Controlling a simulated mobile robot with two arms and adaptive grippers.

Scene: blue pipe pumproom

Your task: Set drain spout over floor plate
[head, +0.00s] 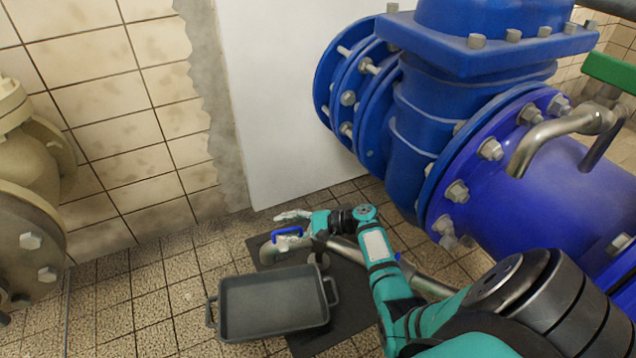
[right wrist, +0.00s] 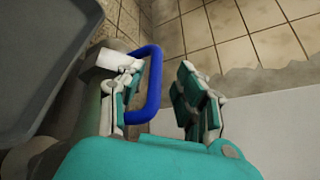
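A bent metal pipe (head: 432,287) with a blue loop handle (head: 287,232) lies low over the floor; it looks like the drain spout. A dark flat plate (head: 352,305) is on the floor beneath it. My right gripper (head: 300,217) is right at the handle, its pale fingers beside it. In the right wrist view the fingers (right wrist: 160,78) are apart, and the blue handle (right wrist: 153,88) is beside the left finger with a gap to the right one. The finger and arm hide parts of the pipe. My left gripper is out of view.
A grey two-handled tray (head: 272,302) sits partly over the plate's left side. Large blue flanged pipework (head: 450,120) fills the right, with a bent metal tap (head: 560,132) and green lever (head: 610,70). A beige flanged pipe (head: 30,190) stands left. Tiled floor at left is clear.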

